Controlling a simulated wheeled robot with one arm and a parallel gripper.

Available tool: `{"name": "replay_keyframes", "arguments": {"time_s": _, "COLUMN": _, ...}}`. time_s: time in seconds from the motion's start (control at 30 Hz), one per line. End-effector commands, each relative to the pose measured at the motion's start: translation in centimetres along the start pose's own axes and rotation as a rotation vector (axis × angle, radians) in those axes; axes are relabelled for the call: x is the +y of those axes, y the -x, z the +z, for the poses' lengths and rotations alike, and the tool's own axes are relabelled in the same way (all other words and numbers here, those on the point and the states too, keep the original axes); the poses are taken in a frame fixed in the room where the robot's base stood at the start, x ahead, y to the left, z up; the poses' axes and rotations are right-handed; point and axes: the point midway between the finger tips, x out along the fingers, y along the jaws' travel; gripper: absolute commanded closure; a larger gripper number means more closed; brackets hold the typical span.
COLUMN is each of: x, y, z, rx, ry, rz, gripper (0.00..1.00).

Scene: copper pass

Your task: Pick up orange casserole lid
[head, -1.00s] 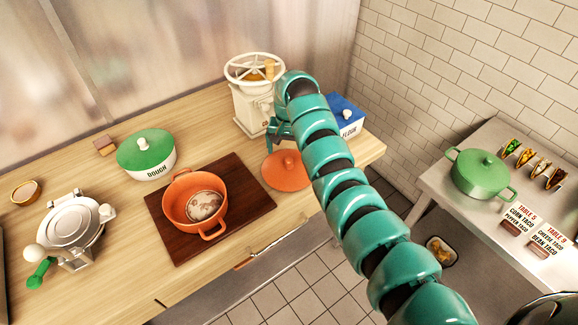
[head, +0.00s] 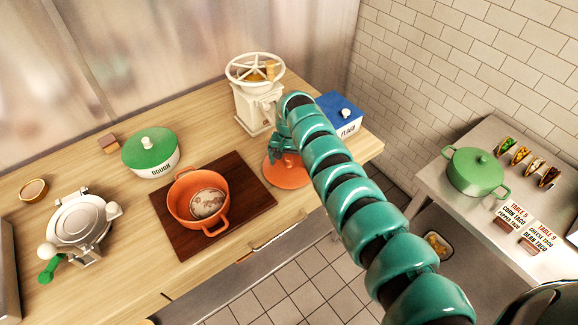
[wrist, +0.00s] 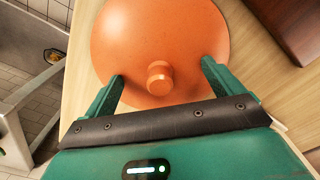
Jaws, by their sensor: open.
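The orange casserole lid (head: 287,176) lies on the wooden counter, right of the dark board, partly hidden by my gripper and arm in the head view. In the wrist view the round lid (wrist: 158,35) shows with its knob (wrist: 159,77) facing up. My gripper (wrist: 162,78) is open, with one finger on each side of the knob and a gap on both sides. In the head view my gripper (head: 278,150) is over the lid. The orange casserole pot (head: 199,204) stands uncovered on the board, with a pale, brown-marked round thing inside.
The dark board (head: 248,186) lies left of the lid. A white grinder (head: 254,108) stands behind my gripper, and a blue-lidded flour box (head: 341,115) is behind my arm. A green-lidded dough pot (head: 150,153) and a silver press (head: 80,222) are further left. The counter's front edge is close to the lid.

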Motion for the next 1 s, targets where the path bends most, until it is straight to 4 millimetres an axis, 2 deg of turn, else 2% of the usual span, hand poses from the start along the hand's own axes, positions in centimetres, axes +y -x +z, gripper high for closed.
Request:
{"name": "replay_keyframes", "arguments": {"time_s": 0.07, "x": 0.00, "y": 0.01, "z": -0.01, "rx": 0.000, "ry": 0.000, "rz": 0.000, "gripper": 0.12}}
{"name": "replay_keyframes", "arguments": {"time_s": 0.5, "x": 0.06, "y": -0.19, "z": 0.12, "rx": -0.004, "ry": 0.000, "rz": 0.001, "gripper": 0.98}}
{"name": "replay_keyframes", "arguments": {"time_s": 1.0, "x": 0.11, "y": -0.17, "z": 0.33, "rx": -0.011, "ry": 0.000, "rz": 0.004, "gripper": 0.99}}
